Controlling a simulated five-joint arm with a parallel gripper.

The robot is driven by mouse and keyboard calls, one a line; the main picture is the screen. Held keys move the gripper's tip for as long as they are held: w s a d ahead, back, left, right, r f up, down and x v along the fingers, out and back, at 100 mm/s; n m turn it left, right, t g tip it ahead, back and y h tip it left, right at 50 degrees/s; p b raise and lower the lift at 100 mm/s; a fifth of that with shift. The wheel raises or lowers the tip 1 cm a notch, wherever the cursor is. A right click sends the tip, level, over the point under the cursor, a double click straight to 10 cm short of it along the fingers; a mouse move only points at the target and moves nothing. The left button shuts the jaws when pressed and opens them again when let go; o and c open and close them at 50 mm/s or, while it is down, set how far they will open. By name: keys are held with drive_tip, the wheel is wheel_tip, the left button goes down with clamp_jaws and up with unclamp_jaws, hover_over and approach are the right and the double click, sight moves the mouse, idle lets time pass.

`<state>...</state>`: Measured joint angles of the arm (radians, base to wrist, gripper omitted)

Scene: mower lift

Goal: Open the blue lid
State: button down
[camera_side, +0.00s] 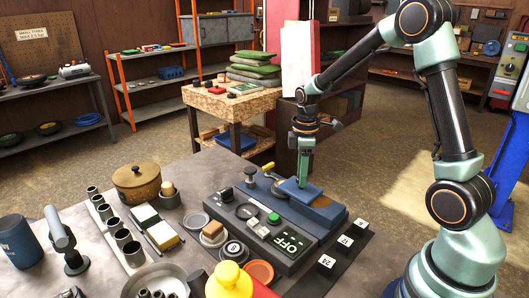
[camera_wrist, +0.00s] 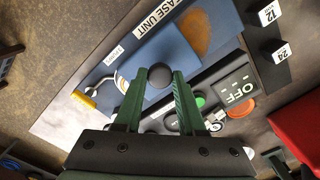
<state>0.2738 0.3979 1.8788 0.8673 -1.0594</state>
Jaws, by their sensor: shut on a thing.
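The blue lid (camera_side: 290,188) lies on a blue-grey box (camera_side: 328,213) at the right part of a dark control panel. In the wrist view the blue lid (camera_wrist: 183,54) shows under my fingers. A dark round knob (camera_wrist: 159,75) sits between the tips of my green fingers. My gripper (camera_side: 303,183) points down at the lid and is shut on the knob; it also shows in the wrist view (camera_wrist: 158,80). My fingers hide the knob in the side view. I cannot tell whether the lid is tilted.
A yellow-handled crank (camera_side: 268,168) stands left of the lid. The panel has a green button (camera_side: 273,217) and an OFF display (camera_side: 290,241). Numbered blocks (camera_side: 344,241) lie at the right. A brown pot (camera_side: 137,182) and several cups stand at the left.

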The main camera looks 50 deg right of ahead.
sight(310, 192)
drive_tip(key=shift+s+r, duration=0.15)
drive_tip(key=shift+s, duration=1.4)
drive_tip(key=c, duration=0.5)
unclamp_jaws()
wheel_tip(310, 192, up, 12)
drive_tip(key=s+a+r+m+t, duration=0.2)
drive_tip(key=s+a+m+t, duration=0.3)
drive_tip(key=s+a+m, duration=0.2)
drive_tip(key=a+m, duration=0.2)
drive_tip(key=a, duration=0.2)
drive_tip(key=shift+s+r+t, duration=0.3)
